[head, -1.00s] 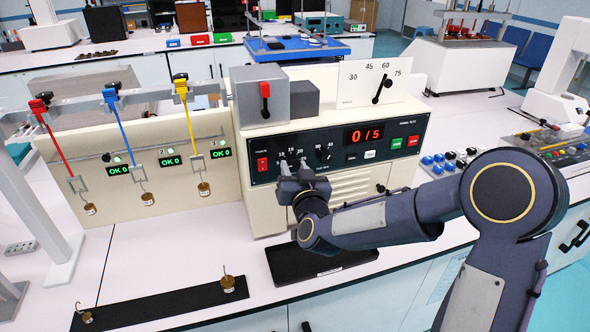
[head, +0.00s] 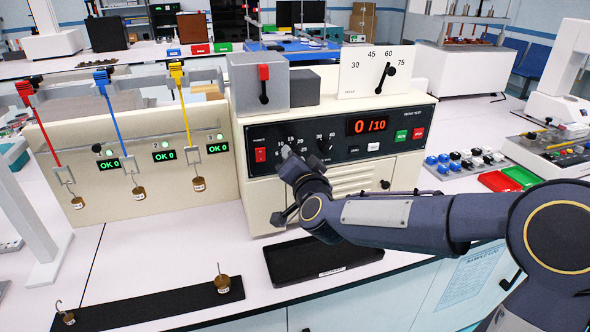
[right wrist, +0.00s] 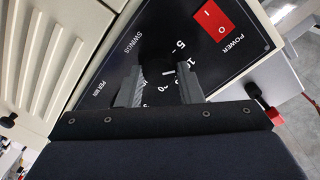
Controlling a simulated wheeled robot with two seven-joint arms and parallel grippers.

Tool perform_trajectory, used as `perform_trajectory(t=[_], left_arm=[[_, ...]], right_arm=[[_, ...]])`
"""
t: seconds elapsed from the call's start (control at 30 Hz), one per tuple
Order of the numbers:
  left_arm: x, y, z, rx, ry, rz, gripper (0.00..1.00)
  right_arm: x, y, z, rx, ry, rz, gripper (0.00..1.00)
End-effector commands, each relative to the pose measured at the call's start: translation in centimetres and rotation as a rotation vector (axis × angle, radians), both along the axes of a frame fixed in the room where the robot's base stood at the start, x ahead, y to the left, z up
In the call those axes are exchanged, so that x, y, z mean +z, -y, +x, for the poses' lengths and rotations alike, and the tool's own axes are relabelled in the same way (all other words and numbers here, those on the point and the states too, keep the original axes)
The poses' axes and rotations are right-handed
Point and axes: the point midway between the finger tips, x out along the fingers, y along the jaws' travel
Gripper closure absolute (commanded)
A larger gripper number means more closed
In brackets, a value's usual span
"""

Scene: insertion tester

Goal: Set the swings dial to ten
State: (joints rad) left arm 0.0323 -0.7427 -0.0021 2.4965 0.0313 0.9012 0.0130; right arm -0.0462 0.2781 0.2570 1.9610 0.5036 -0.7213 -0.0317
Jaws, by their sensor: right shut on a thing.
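The swings dial is a dark knob (right wrist: 157,72) with a pale pointer line on the tester's black panel (head: 345,135). In the right wrist view it sits between the two grey fingers of my right gripper (right wrist: 159,88), which is shut on it. In the head view my right gripper (head: 287,156) covers most of the dial and part of its scale. The red display (head: 369,125) reads 0/10. My left gripper is not in view.
A second knob (head: 324,144) is close to the right of my gripper. A red power switch (head: 260,154) is to its left. A black tray (head: 320,268) lies in front of the tester. Weights hang from coloured straps at the left.

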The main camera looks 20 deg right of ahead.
Motion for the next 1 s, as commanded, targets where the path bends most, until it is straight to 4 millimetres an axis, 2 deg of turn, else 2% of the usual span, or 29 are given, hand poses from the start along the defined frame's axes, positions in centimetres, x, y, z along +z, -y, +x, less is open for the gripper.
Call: perform_trajectory(t=[0.03, 0.3, 0.93, 0.97, 1.0], left_arm=[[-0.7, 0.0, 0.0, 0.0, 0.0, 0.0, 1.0], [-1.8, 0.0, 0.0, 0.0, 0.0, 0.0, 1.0], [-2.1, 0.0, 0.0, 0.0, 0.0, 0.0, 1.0], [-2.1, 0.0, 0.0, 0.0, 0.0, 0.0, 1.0], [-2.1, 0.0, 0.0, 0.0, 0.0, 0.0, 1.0]], right_arm=[[-0.3, 0.0, 0.0, 0.0, 0.0, 0.031, 0.9], [-0.2, 0.1, 0.0, -0.001, -0.006, 0.159, 0.9], [0.0, 0.1, 0.0, -0.001, -0.01, 0.206, 0.9], [0.0, 0.1, 0.0, -0.001, -0.01, 0.206, 0.63], [0.0, 0.1, 0.0, 0.0, -0.009, 0.206, 0.58]])
